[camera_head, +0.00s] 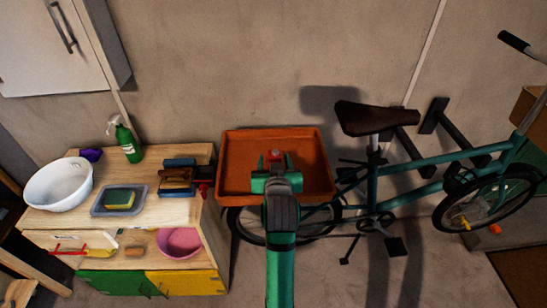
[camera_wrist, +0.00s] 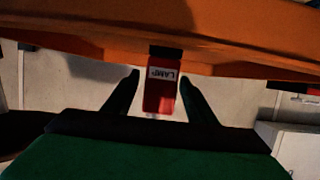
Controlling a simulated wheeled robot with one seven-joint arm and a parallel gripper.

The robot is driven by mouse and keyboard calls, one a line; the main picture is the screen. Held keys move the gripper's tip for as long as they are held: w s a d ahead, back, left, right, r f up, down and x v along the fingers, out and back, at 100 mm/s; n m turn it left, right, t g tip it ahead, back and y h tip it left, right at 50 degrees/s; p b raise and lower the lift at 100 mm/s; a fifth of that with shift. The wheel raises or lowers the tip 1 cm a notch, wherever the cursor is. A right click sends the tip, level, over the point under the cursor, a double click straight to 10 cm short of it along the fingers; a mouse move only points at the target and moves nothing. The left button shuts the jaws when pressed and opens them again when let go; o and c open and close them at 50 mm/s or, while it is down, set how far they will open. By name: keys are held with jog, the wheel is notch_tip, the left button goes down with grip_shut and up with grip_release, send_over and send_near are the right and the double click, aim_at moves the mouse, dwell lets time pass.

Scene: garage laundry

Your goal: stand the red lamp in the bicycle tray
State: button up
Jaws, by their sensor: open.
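The red lamp (camera_wrist: 160,97) shows a white label reading "LAMP", which looks upside down in the wrist view. The lamp's red top (camera_head: 275,155) shows just beyond my gripper in the head view. My gripper (camera_wrist: 159,77) is open, with one finger on each side of the lamp and narrow gaps beside it. The orange bicycle tray (camera_head: 232,165) lies behind the lamp and gripper in the head view, and its orange side (camera_wrist: 80,38) spans the top of the wrist view. I cannot tell whether the lamp's base touches the tray floor.
A teal bicycle (camera_head: 410,170) stands right of the tray against the wall. A wooden cabinet (camera_head: 165,215) at left holds a white bowl (camera_head: 58,186), a green spray bottle (camera_head: 128,142) and a sponge in a dish (camera_head: 120,199). The visible tray floor looks clear around my gripper.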

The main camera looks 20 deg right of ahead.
jog(key=v, duration=0.8)
jog(key=shift+s+a, duration=0.15)
jog(key=shift+s, duration=0.15)
